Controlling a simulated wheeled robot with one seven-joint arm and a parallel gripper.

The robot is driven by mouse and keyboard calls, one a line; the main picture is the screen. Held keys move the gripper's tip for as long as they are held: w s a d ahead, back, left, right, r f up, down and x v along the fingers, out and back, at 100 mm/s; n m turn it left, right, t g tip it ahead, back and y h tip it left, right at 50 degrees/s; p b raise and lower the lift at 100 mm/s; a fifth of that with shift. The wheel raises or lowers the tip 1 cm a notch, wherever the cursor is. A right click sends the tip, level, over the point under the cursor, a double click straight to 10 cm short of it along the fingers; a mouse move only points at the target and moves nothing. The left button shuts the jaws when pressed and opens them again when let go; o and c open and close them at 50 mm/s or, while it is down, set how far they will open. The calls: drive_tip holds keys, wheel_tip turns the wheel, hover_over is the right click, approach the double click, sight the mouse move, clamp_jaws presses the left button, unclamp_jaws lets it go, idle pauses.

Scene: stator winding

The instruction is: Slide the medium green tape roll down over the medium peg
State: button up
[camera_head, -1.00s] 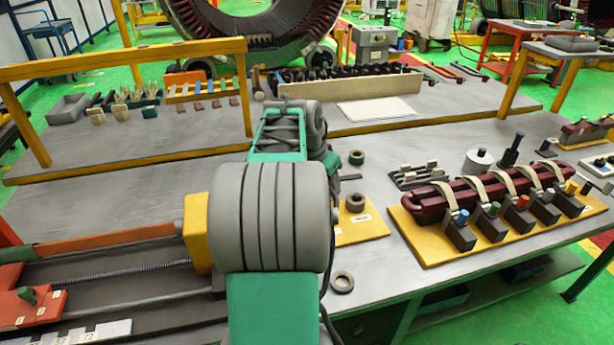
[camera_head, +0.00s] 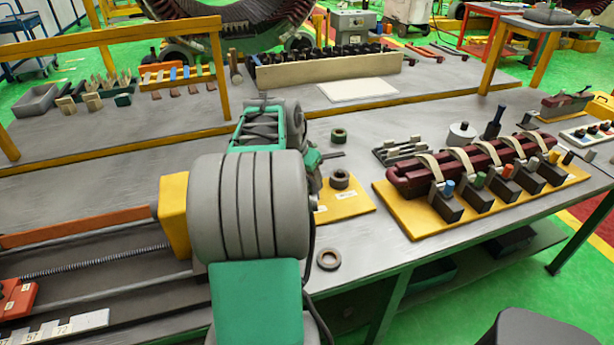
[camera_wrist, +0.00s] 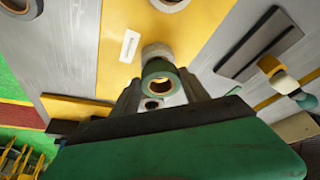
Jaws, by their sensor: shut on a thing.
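In the wrist view a green tape roll (camera_wrist: 157,68) is held between the grey fingers of my gripper (camera_wrist: 160,84), which is shut on it. Its hole faces the camera. The roll appears over the yellow board (camera_wrist: 118,62), with a pale round piece (camera_wrist: 157,48) just beyond it. I cannot tell whether that piece is a peg or another roll, nor whether the held roll touches it. In the head view my arm mostly hides the gripper and held roll beside the yellow board (camera_head: 350,204).
A brown roll (camera_head: 340,179) is on the yellow board. A dark green roll (camera_head: 339,135) and a flat brown ring (camera_head: 329,259) lie on the table. A red coil on a yellow base (camera_head: 425,222) stands to the right. Bare table lies between.

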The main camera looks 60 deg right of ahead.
drive_tip(key=shift+f, duration=0.35)
drive_tip(key=o, duration=1.5)
drive_tip(key=shift+c, duration=0.2)
drive_tip(key=v, duration=0.8)
drive_tip(key=shift+f, duration=0.1)
